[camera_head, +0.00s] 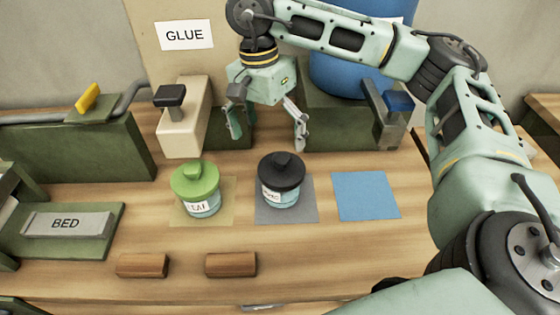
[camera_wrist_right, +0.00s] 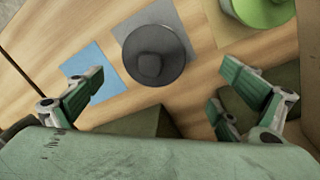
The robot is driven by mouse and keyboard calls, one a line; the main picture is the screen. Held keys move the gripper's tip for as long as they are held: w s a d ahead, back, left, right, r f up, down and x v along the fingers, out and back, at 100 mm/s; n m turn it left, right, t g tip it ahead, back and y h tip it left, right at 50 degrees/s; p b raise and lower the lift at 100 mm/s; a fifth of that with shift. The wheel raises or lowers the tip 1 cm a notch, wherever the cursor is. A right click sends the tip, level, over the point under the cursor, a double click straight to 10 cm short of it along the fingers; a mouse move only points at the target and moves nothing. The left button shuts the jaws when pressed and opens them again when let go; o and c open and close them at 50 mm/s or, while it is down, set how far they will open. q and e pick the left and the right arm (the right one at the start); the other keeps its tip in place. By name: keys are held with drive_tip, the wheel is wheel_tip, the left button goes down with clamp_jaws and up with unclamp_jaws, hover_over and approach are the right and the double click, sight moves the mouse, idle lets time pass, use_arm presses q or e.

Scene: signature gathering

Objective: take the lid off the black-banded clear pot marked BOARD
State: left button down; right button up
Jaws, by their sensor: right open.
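A clear pot (camera_head: 282,200) with a black band and knobbed black lid (camera_head: 281,171) stands upright on a grey square mat (camera_head: 302,210). Its white label is too small and turned to read surely. The lid is on the pot; it also shows from above in the right wrist view (camera_wrist_right: 155,52). My right gripper (camera_head: 267,135) is open and empty, fingers pointing down, above and behind the pot, apart from the lid. In the wrist view the lid lies beyond the fingertips, between them sideways. My left gripper is not in view.
A green-lidded pot (camera_head: 196,182) stands just left on a tan mat (camera_head: 226,217). A blue mat (camera_head: 366,195) at right is bare. Two wooden blocks (camera_head: 142,265) lie in front. Green fixtures, a cream block (camera_head: 184,120) and a blue drum (camera_head: 350,75) stand behind.

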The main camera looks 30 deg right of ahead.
sight(279, 156)
drive_tip(key=shift+s+f, duration=0.25)
drive_tip(key=shift+f, duration=0.5)
drive_tip(key=f, duration=0.1)
drive_tip(key=f+p, duration=0.1)
drive_tip(key=d+p, duration=0.1)
drive_tip(key=shift+s+f, duration=0.35)
drive_tip(key=shift+f, duration=0.05)
wheel_tip(279, 156, down, 2)
drive_tip(key=shift+d+f, duration=0.1)
drive_tip(key=shift+f, duration=0.1)
drive_tip(key=shift+f+p, duration=0.2)
drive_tip(key=shift+p, duration=0.1)
drive_tip(key=shift+c, duration=1.5)
drive_tip(key=c, duration=0.9)
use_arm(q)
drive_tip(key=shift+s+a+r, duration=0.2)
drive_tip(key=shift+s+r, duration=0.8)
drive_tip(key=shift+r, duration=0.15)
use_arm(e)
drive_tip(key=c, duration=0.3)
